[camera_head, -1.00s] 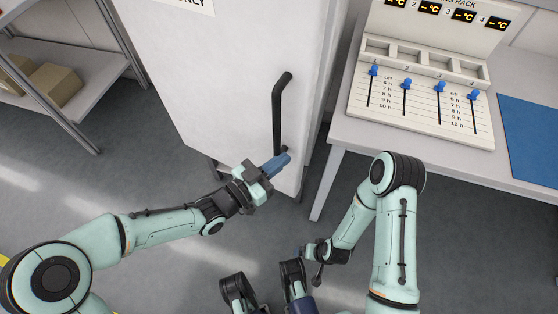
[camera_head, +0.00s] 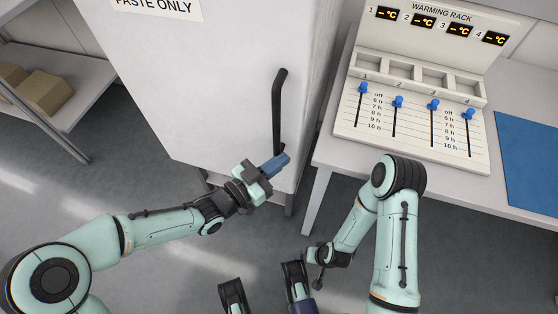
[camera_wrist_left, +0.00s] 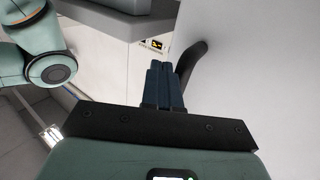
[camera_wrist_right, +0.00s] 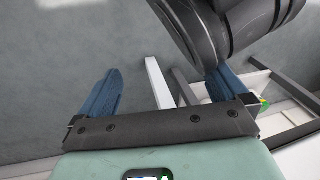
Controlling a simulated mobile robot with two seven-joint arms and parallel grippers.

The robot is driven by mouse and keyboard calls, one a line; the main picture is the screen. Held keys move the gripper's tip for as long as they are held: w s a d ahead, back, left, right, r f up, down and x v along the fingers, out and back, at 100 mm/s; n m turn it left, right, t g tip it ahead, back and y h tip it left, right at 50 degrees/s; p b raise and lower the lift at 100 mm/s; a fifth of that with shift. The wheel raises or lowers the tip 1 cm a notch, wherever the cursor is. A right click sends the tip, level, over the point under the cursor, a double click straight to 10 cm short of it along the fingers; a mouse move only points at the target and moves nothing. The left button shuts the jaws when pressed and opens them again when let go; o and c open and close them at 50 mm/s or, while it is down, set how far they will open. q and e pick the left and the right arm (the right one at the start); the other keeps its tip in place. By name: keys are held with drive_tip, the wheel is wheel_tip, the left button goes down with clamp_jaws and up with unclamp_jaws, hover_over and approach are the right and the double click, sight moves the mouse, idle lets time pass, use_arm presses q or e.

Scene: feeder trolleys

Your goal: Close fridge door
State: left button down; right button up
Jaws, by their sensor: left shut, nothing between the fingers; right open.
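The white fridge door (camera_head: 215,95) stands in the upper middle of the head view, with part of a "PASTE ONLY" label at its top. Its black bar handle (camera_head: 278,110) is near its right edge. I cannot tell whether a gap remains at its edge. My left gripper (camera_head: 277,165) is shut and empty, with its blue fingertips just below the handle's lower end. In the left wrist view the shut fingers (camera_wrist_left: 163,75) are beside the dark handle (camera_wrist_left: 190,60); contact is unclear. My right gripper (camera_wrist_right: 162,85) is open and empty, low above the floor.
A white table (camera_head: 325,150) right of the fridge carries the warming rack (camera_head: 415,125) with blue sliders and a blue mat (camera_head: 530,150). A shelf (camera_head: 70,110) with cardboard boxes (camera_head: 45,95) stands at the left.

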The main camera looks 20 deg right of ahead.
use_arm(q)
drive_tip(key=shift+a, duration=0.1)
idle(0.3)
